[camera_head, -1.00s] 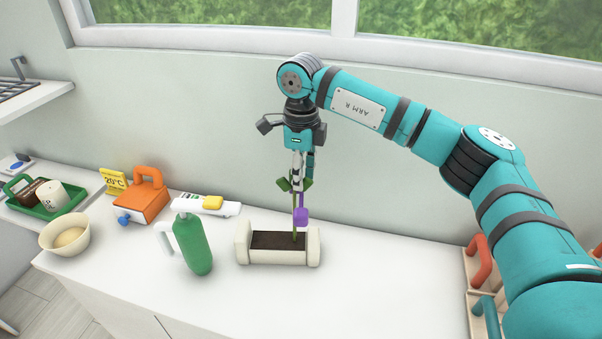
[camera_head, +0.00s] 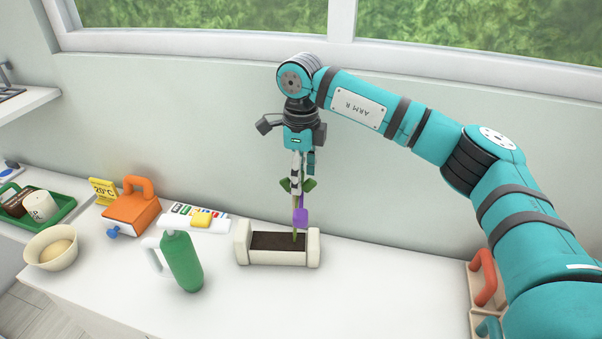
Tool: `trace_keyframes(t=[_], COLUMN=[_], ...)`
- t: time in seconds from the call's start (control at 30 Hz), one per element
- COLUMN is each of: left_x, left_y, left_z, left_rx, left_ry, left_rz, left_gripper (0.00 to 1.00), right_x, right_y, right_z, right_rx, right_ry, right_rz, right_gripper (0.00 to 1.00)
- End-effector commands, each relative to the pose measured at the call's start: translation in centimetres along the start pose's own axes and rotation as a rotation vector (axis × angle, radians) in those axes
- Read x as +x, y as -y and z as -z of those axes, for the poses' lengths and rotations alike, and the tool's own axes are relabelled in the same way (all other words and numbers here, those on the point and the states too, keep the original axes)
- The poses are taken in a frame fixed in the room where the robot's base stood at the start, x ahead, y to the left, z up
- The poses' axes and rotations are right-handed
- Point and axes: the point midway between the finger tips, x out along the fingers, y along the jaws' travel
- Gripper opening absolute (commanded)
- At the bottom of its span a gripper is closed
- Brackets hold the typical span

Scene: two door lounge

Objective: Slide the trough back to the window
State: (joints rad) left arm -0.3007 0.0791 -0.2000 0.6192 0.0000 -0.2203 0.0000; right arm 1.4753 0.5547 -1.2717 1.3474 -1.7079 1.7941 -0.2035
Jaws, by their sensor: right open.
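The trough (camera_head: 278,258) is a cream planter with dark soil, standing on the white counter below the window. A thin plant stem with green leaves (camera_head: 309,184) and a purple piece (camera_head: 301,216) rises from the soil at its right part. My right gripper (camera_head: 299,180) points down above the trough's right half, close around or just behind the stem; I cannot tell which. It is open. The stem and leaves partly hide its fingertips. My left gripper is not in view. The window (camera_head: 200,14) is at the back, above the wall.
A green bottle-shaped can with a pale handle (camera_head: 182,262) stands left of the trough. Behind it are an orange box (camera_head: 132,210), a yellow sign (camera_head: 102,191) and a white strip with a yellow block (camera_head: 201,220). A bowl (camera_head: 50,250) is far left.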

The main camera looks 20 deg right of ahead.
Motion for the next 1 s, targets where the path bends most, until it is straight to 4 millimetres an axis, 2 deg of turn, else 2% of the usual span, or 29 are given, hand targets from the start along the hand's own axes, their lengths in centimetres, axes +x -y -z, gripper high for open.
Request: trace_keyframes(t=[0.27,0.37,0.47,0.8,1.0], left_x=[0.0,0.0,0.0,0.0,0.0], left_y=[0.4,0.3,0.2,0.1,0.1], left_z=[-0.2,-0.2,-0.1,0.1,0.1], left_rx=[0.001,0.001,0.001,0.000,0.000], left_ry=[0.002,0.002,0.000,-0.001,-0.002], left_rz=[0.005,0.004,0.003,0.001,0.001], left_gripper=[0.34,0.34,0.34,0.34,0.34], right_x=[-0.1,-0.8,-2.3,-9.3,-11.6], right_y=[0.0,0.0,0.1,0.1,0.1], right_z=[0.0,-0.1,-0.1,-0.1,-0.1], right_rx=[0.000,0.000,0.000,0.001,-0.001], right_ry=[0.001,0.002,0.004,0.003,0.001], right_rz=[0.000,0.002,0.003,0.002,0.000], right_gripper=[0.59,0.59,0.59,0.59,0.59])
